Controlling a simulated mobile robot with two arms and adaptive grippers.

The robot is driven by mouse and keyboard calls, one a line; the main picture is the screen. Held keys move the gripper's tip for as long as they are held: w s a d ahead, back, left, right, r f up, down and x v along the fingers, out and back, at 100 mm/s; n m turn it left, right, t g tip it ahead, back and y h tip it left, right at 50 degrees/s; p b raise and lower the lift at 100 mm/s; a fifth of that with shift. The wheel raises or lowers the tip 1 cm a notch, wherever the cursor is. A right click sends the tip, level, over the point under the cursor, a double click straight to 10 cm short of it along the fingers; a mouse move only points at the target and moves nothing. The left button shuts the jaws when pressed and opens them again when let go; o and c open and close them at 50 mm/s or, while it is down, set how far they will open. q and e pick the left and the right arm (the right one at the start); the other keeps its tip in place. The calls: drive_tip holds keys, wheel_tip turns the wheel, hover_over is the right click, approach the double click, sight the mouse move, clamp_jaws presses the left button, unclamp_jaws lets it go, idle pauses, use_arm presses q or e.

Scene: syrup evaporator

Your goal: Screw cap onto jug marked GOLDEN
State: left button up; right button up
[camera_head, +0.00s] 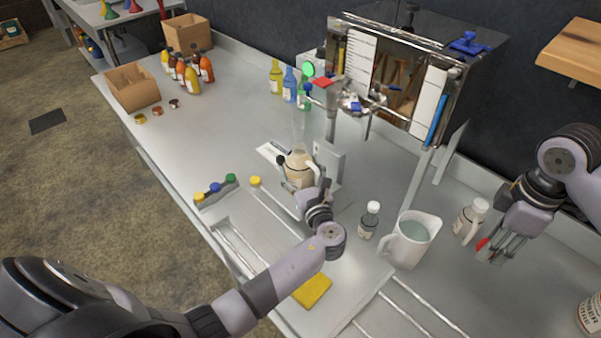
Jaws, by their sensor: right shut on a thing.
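A small jug of pale tan syrup (299,166) stands upright near the middle of the bench, in front of the evaporator. Any marking on it is too small to read. My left gripper (301,178) is at this jug, its fingers spread apart on either side of it; the arm hides part of the jug. My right gripper (486,250) is at the right over the bench, shut on a small red thing (482,243), which looks like a cap and is mostly hidden. Yellow, blue and green caps sit on a small rack (216,191). A loose yellow cap (255,181) lies near it.
A white-capped bottle (369,222), a clear pitcher (412,240) and a white-capped jug (469,220) stand between my grippers. The steel evaporator (400,75) is behind. A yellow sponge (313,290) lies in front. Bottles and cardboard boxes (133,89) fill the far left.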

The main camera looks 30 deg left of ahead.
sight(300, 149)
use_arm(q)
drive_tip(key=shift+a, duration=0.1)
drive_tip(key=c, duration=1)
drive_tip(key=shift+r, duration=0.15)
drive_tip(key=shift+c, duration=0.6)
wheel_tip(300, 149, up, 10)
drive_tip(key=shift+p, duration=0.6)
use_arm(e)
drive_tip(key=shift+r, duration=0.6)
